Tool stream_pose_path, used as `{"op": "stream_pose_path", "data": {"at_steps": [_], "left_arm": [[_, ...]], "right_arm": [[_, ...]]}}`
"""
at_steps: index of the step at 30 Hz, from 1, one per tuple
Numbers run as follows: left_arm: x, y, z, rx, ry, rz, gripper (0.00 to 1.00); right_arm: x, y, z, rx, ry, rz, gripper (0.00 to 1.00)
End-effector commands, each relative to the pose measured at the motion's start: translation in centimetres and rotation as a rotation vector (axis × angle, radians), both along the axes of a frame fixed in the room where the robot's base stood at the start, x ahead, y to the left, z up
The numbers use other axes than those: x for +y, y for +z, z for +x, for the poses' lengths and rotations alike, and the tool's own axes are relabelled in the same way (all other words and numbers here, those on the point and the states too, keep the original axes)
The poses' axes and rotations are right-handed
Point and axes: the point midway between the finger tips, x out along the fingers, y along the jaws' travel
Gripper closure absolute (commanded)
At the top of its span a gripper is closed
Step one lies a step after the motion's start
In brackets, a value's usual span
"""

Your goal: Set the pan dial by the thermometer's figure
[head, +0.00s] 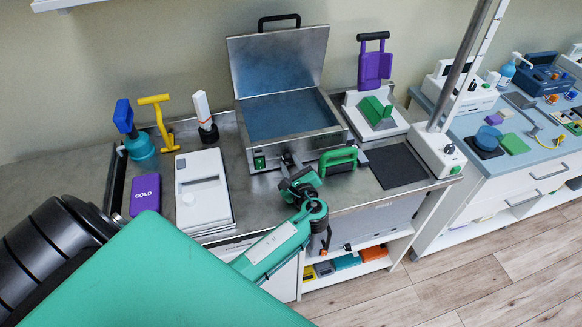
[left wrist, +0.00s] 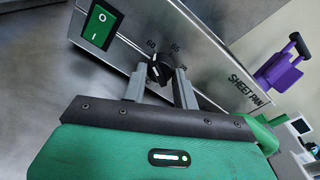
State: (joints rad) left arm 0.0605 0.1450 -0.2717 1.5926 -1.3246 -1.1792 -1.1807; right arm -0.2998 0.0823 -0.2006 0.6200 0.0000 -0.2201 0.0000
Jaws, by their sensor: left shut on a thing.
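The steel sheet pan (head: 290,140) stands on the counter with its lid (head: 280,62) raised and bluish water inside. In the left wrist view, its front panel (left wrist: 205,65) carries a black dial (left wrist: 160,68), with the figures 60 and 65 beside it. My left gripper (left wrist: 160,76) is shut on the dial, one grey finger on each side. In the head view, this gripper (head: 288,162) is at the pan's front and hides the dial. The dial's exact setting is too small to tell. I cannot make out a thermometer or its figure. My right gripper is not in view.
A green rocker switch (left wrist: 100,25) is left of the dial. A green-handled tool (head: 339,157) stands close right of my gripper. A purple COLD pack (head: 145,194) and a white case (head: 203,188) lie left. A dark mat (head: 396,165) lies bare at right.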

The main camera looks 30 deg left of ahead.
Motion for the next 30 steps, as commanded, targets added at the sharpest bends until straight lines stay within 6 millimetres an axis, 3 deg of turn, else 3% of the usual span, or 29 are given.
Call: {"op": "stream_pose_path", "data": {"at_steps": [13, 14, 17, 26, 30], "left_arm": [[0.00, -0.03, -0.01, -0.008, 0.000, -0.009, 0.94], [0.00, -0.03, -0.01, -0.008, 0.000, -0.009, 0.69], [0.00, -0.01, 0.00, -0.008, 0.000, -0.008, 0.49], [-0.08, -0.04, -0.06, -0.008, 0.000, -0.008, 0.49], [-1.00, -0.17, -0.78, -0.008, -0.001, -0.010, 0.49]], "right_arm": [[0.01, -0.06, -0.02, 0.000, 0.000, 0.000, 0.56], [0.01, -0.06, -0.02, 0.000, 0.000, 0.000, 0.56], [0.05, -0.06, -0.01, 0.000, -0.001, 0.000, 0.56], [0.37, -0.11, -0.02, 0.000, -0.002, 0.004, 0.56], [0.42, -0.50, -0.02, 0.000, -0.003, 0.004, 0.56]]}}
